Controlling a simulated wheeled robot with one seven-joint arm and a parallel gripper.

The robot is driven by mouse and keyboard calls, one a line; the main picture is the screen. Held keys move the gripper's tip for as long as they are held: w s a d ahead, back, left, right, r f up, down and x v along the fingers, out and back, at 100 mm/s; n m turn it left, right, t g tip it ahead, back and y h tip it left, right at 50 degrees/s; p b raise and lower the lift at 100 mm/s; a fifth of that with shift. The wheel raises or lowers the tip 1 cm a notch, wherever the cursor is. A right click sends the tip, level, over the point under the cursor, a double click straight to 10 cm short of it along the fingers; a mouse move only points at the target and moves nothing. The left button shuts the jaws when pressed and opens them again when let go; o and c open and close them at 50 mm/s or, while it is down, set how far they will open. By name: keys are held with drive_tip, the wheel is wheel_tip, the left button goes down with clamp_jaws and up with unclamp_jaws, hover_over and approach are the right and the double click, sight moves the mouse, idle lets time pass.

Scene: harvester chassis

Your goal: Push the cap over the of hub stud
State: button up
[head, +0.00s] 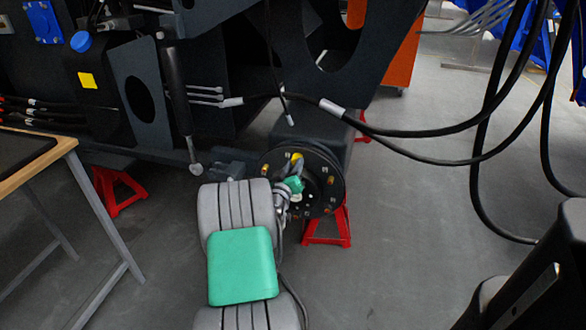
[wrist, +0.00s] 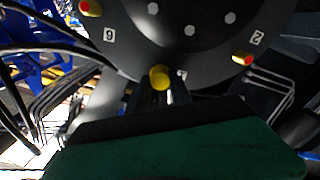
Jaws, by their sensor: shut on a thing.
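The dark round hub (head: 334,163) is on the axle end in the head view, and its face fills the top of the wrist view (wrist: 190,50). My gripper (head: 297,165) is at the hub's upper part, its fingers shut around a yellow cap (wrist: 160,77). The cap also shows as a yellow spot in the head view (head: 296,156). Neighbouring studs (wrist: 243,59) look yellow with red ends.
Red stands (head: 328,227) are under the axle and chassis. Black hoses (head: 420,130) hang to the right of the hub. A wood-topped table (head: 60,150) stands at the left. Grey floor (head: 420,250) is open at the right.

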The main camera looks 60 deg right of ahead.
drive_tip(key=shift+d, duration=0.35)
drive_tip(key=o, duration=1.1)
drive_tip(key=shift+c, duration=0.2)
drive_tip(key=shift+a, duration=0.1)
drive_tip(key=a, duration=0.3)
drive_tip(key=a+b, duration=0.1)
drive_tip(key=shift+s+a, duration=0.3)
drive_tip(key=shift+a, duration=0.1)
